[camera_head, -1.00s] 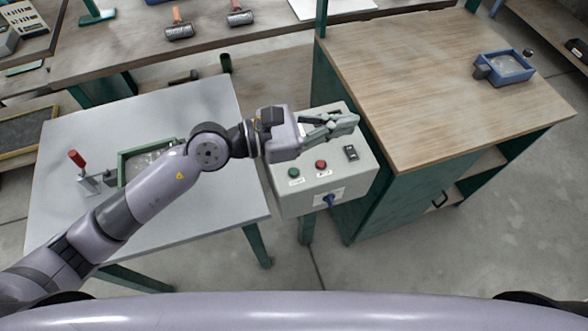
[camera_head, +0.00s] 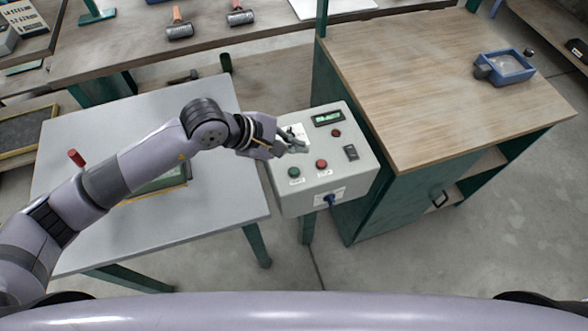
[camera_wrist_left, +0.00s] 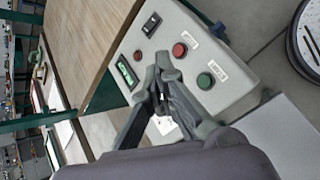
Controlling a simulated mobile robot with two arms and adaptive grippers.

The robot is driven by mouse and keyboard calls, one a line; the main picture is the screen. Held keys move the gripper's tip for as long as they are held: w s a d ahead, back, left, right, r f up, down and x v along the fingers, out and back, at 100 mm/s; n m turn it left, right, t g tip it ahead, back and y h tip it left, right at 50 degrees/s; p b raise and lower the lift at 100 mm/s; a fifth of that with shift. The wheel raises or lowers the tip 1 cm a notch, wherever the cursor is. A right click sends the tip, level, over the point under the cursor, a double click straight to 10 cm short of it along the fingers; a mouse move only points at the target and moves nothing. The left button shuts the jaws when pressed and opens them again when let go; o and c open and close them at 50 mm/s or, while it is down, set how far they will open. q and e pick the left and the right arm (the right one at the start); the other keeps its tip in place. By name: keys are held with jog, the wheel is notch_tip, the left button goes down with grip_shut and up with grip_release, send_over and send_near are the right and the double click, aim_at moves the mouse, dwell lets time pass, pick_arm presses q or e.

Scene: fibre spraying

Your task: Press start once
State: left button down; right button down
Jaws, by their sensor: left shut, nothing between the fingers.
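The control box (camera_head: 330,190) is a light grey case with a sloped top beside the wooden cabinet. A green button (camera_head: 294,172) and a red button (camera_head: 321,164) sit near its front edge, each with a small label too small to read. They also show in the left wrist view, green (camera_wrist_left: 205,80) and red (camera_wrist_left: 179,50). My left gripper (camera_head: 298,146) is shut and empty, above the box's left part, behind the green button in the head view. In the left wrist view its fingertips (camera_wrist_left: 163,66) are apart from both buttons. My right gripper is not in view.
The box also carries a lit green display (camera_head: 328,118), a small dark red lamp (camera_head: 336,133), a black switch (camera_head: 350,153) and a blue knob (camera_head: 329,199) on its front. A grey table (camera_head: 225,190) adjoins it on the left, a wooden cabinet (camera_head: 420,80) on the right.

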pick_arm(q)
jog(key=b, duration=0.4)
send_over(294, 174)
notch_tip(294, 174, down, 7)
jog(key=shift+f, duration=0.15)
jog(key=shift+f+b, duration=0.45)
jog(key=shift+f, duration=0.05)
dwell(0.5)
jog(key=shift+f+b, duration=0.4)
jog(key=shift+b, duration=0.2)
jog(key=shift+f+b, duration=0.45)
jog(key=shift+b, duration=0.1)
dwell(0.7)
jog(key=shift+r, duration=0.1)
jog(key=shift+r+p, duration=0.3)
jog(key=shift+r, duration=0.5)
